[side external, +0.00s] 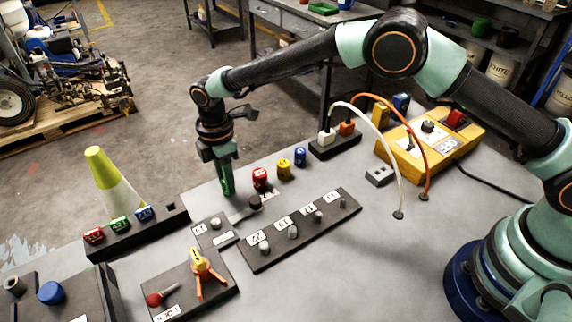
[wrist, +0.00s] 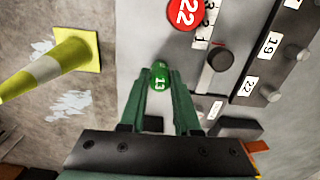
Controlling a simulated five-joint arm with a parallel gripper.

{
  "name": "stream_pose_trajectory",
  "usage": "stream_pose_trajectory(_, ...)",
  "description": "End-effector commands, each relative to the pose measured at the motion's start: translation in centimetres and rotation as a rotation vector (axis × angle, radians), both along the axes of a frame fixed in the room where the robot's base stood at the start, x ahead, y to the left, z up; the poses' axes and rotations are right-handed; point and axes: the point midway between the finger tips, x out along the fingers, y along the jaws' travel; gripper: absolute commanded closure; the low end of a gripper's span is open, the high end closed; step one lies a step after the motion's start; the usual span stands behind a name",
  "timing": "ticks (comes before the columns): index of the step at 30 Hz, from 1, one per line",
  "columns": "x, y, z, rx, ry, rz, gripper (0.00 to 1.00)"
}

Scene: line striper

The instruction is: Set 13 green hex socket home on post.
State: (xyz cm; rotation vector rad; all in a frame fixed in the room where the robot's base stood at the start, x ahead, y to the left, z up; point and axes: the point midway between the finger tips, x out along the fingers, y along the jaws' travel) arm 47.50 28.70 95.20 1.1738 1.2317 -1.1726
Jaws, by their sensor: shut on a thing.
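The green socket marked 13 (wrist: 158,83) is between the green fingers of my gripper (wrist: 160,95) in the wrist view. My gripper (side external: 226,185) is shut on it, over the table left of the post board. In the side view I cannot clearly separate the socket from the green fingers. The long dark post board (side external: 262,262) carries a row of grey posts, with larger ones (side external: 264,247) near and a thin one (side external: 343,202) at the far end. Its labels 22 and 19 read clearly in the wrist view; the far labels are hard to read.
Loose red (side external: 260,178), yellow (side external: 284,170) and blue (side external: 300,156) sockets stand behind the board. A dark knob (side external: 255,202) sits on a scale strip. A rack (side external: 130,237) holds red, green and blue pieces. A yellow-orange tool (side external: 201,265) and a cone (side external: 112,182) are left.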

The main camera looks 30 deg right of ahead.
Motion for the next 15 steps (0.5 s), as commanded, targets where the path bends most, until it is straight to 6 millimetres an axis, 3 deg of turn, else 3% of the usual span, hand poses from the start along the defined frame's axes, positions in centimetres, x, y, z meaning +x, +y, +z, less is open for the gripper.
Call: stream_pose_trajectory(15,-0.02,-0.01,0.76,0.0,0.001,0.0,1.0)
